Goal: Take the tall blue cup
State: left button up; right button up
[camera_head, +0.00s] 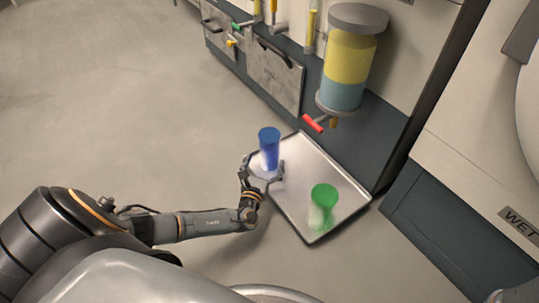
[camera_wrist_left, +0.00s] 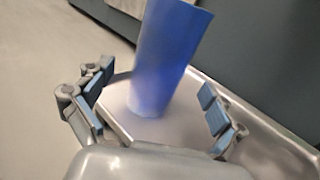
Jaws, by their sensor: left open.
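The tall blue cup (camera_head: 269,147) stands upright near the left corner of a metal tray (camera_head: 300,155). My left gripper (camera_head: 264,173) is open at the cup's lower part, with a finger on either side. In the left wrist view the blue cup (camera_wrist_left: 170,55) rises between the two open fingers (camera_wrist_left: 152,108). My right gripper is not in view.
A green cup (camera_head: 323,200) stands on the tray to the right. Cabinets with metal panels (camera_head: 275,77) line the back. The floor at left is clear.

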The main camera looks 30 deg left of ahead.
aim_at(266, 159)
pick_arm(q)
jog(key=b+x, duration=0.2)
jog(key=x, duration=0.1)
jog(key=shift+w+a+f+b, duration=0.1)
jog(key=shift+w+b, duration=0.2)
jog(key=shift+w, duration=0.05)
jog(key=shift+w+a, duration=0.15)
jog(key=shift+w, duration=0.3)
jog(key=c, duration=1.3)
